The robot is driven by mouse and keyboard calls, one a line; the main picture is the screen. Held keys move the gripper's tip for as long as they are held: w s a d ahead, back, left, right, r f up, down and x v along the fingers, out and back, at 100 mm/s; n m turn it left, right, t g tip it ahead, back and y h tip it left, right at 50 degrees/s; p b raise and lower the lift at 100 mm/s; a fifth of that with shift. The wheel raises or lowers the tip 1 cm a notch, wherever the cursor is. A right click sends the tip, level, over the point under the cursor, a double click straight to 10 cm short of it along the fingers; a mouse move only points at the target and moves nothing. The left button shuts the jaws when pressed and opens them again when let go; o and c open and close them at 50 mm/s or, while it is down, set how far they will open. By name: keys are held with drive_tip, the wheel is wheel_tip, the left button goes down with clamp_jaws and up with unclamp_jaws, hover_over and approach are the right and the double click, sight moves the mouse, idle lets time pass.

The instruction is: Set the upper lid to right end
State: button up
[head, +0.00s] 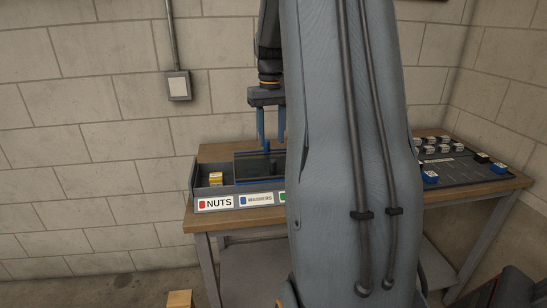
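A grey bin box (194,182) stands on the workbench, with front labels for nuts, washers and a partly covered green one. A dark lid (250,170) lies over the part behind the washers label and runs right until my arm hides it. A dark upright knob (266,147) stands on the lid. I cannot tell whether this is the upper lid or whether a second lid lies behind my arm. My gripper (271,139) points down with its two blue fingers apart, tips close to the knob's top. No contact is visible.
The nuts compartment at the left is uncovered and holds a yellow block (215,179). On the right of the wooden bench (440,198) lies a dark board (465,168) with several white, blue and black pieces. My arm covers the middle of the view.

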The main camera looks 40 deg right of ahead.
sight(273, 160)
drive_tip(key=shift+d+f, duration=0.15)
drive_tip(key=shift+d, duration=0.15)
wheel_tip(273, 160, down, 7)
drive_tip(key=shift+f+p, duration=0.15)
drive_tip(key=shift+p, duration=0.75)
clamp_jaws()
